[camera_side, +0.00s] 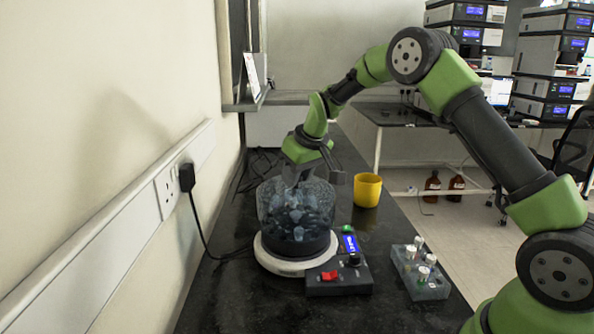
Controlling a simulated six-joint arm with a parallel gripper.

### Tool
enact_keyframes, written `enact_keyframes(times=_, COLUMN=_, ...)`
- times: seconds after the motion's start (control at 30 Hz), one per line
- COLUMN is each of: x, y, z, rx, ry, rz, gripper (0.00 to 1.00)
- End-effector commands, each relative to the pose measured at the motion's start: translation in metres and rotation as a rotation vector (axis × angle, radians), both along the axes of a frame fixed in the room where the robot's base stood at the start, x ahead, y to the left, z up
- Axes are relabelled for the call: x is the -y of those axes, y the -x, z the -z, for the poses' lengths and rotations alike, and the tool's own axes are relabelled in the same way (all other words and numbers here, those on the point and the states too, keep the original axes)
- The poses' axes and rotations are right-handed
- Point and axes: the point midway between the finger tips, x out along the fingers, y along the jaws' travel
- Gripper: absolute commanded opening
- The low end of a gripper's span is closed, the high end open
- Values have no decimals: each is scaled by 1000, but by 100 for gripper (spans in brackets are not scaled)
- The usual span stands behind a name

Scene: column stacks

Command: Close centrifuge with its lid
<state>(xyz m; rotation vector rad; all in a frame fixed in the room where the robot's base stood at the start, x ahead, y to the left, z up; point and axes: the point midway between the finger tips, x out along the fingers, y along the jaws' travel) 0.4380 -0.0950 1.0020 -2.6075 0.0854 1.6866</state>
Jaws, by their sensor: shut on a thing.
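The centrifuge (278,258) stands on the dark bench, with a round white base and a dark lower body. A clear, bluish, drum-shaped lid (268,205) shows above the base, around the rotor and tubes (298,222). My gripper (307,180) points down at the top of the lid and is shut on it. The fingertips and the exact grip are small and partly hidden. The lid looks upright over the centrifuge; I cannot tell whether its lower rim is fully seated.
A control box (338,278) with a red switch adjoins the centrifuge's front right. A tube rack (420,275) stands farther right, and a yellow cup (367,190) behind right. The wall socket's black plug (187,178) has a cable running onto the bench at left.

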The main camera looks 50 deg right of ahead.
Motion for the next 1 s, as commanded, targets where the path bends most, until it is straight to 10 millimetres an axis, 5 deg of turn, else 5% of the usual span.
enact_keyframes(times=1.0, x=0, y=0, z=31, rx=-1, ry=0, rz=0, gripper=0)
